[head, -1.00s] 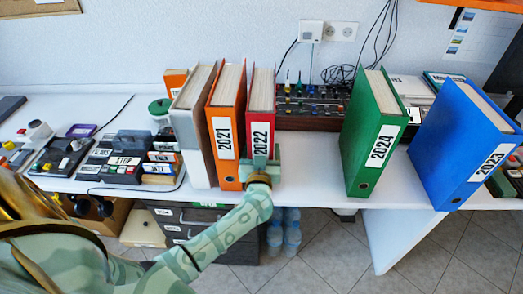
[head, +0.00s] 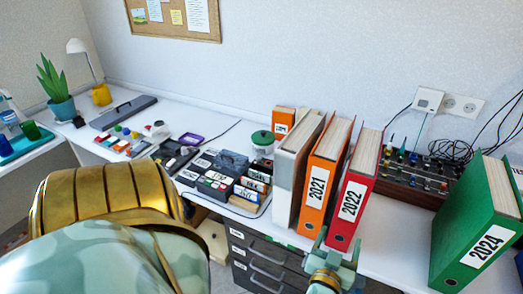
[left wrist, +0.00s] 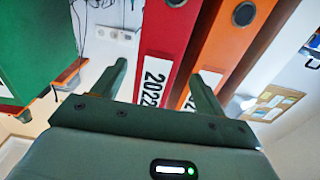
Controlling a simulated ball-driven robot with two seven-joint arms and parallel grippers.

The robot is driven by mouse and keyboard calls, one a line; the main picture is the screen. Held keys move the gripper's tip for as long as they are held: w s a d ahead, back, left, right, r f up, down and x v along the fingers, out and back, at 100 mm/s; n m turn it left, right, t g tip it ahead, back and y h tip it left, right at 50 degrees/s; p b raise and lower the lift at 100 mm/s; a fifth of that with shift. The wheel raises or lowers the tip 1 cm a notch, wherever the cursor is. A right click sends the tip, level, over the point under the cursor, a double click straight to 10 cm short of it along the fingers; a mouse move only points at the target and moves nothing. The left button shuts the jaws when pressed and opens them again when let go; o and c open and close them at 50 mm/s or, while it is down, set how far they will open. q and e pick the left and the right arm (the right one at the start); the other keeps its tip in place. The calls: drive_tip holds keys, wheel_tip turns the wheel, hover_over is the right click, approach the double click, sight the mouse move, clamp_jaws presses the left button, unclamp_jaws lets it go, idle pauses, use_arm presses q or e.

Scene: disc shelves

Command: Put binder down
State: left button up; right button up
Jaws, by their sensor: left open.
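The red 2022 binder (head: 350,203) stands upright on the white desk, close beside the orange 2021 binder (head: 317,188). My left gripper (head: 336,246) is open just in front of the red binder's lower front edge and holds nothing. In the left wrist view its two fingers (left wrist: 162,70) are spread, with the red binder's spine (left wrist: 168,32) showing beyond and between them. The orange binder (left wrist: 228,40) is behind the right finger there. My right gripper is not in view.
A grey-white binder (head: 292,175) stands left of the orange one. The green 2024 binder (head: 475,225) stands at the right, with bare desk (head: 400,220) between it and the red one. A rack of small tools (head: 425,175) stands behind. Drawers (head: 265,262) are below the desk.

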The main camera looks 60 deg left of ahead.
use_arm(q)
drive_tip(key=d+r+m+t+h, duration=0.5)
drive_tip(key=d+r+h, duration=0.2)
drive_tip(key=r+h, duration=0.1)
drive_tip(key=s+d+f+m+g+h, duration=0.1)
drive_tip(key=s+f+m+g, duration=0.15)
drive_tip(key=f, duration=0.75)
drive_tip(key=s+d+f+m+g+h, duration=0.1)
drive_tip(key=s+f+g+h, duration=0.2)
drive_tip(key=f, duration=0.6)
drive_tip(key=s+d+f+m+g, duration=0.1)
drive_tip(key=s+f+g, duration=0.3)
drive_tip(key=f, duration=0.6)
drive_tip(key=s+a+f+g, duration=0.2)
drive_tip(key=s+f, duration=0.4)
drive_tip(key=s, duration=0.5)
drive_tip(key=s+a+f+g+y, duration=0.1)
drive_tip(key=s+a+f+g, duration=0.2)
drive_tip(key=s, duration=0.9)
drive_tip(key=s+a+f+g+y, duration=0.1)
drive_tip(key=s+a+f+g, duration=0.2)
drive_tip(key=s+f+g, duration=0.2)
drive_tip(key=s+f, duration=0.3)
drive_tip(key=s, duration=0.3)
drive_tip(key=shift+s+f+m, duration=0.3)
drive_tip(key=shift+m, duration=0.05)
